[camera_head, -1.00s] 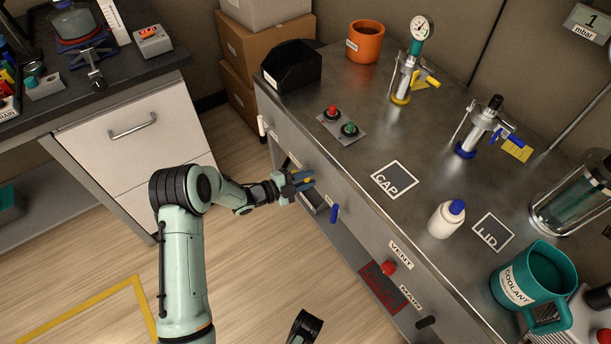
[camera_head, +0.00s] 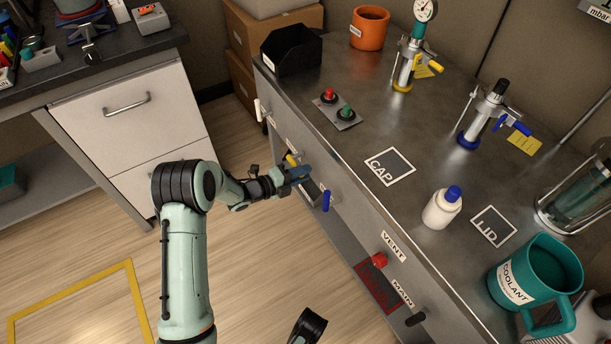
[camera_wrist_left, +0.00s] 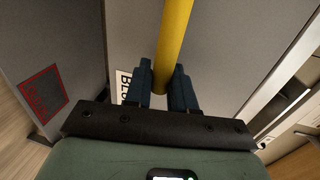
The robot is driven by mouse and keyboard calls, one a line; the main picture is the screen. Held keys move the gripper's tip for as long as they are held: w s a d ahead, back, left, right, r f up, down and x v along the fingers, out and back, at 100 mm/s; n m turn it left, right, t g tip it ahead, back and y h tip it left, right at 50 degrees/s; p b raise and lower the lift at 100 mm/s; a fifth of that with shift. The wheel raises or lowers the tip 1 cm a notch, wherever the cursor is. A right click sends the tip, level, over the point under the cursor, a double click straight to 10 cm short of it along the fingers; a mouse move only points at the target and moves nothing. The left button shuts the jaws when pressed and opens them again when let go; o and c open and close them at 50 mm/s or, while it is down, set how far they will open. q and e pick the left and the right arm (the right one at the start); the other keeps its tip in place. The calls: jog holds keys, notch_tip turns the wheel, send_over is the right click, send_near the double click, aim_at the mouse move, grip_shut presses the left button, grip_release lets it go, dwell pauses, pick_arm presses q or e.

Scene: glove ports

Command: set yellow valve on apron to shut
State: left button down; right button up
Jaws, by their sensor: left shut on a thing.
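The yellow valve handle (camera_head: 292,160) is on the front apron of the steel bench, in the middle of the head view. It sticks up and a little left out of my left gripper (camera_head: 300,173). In the left wrist view the yellow handle (camera_wrist_left: 173,45) is a thick bar running between the two dark blue fingers of the left gripper (camera_wrist_left: 162,84). The fingers are shut on it. The valve's body is hidden behind the gripper. A label reading "BL..." is partly covered by the left finger.
A blue handle (camera_head: 327,201) hangs on the apron just right of the gripper, and a white handle (camera_head: 259,111) is to the left. A red knob (camera_head: 380,260) and a black knob (camera_head: 415,318) are farther along. Open floor lies in front.

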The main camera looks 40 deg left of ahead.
pick_arm(q)
jog(key=shift+a+f, duration=0.1)
jog(key=shift+a, duration=0.05)
pick_arm(e)
jog(key=shift+s, duration=0.1)
pick_arm(q)
jog(key=c, duration=1.1)
grip_release()
jog(key=shift+s, duration=0.15)
jog(key=p+v, duration=0.3)
jog(key=v, duration=1)
pick_arm(e)
jog(key=w+r+t, duration=0.2)
jog(key=w+r, duration=0.2)
jog(key=w, duration=0.2)
jog(key=shift+a+r, duration=0.2)
jog(key=shift+a, duration=0.15)
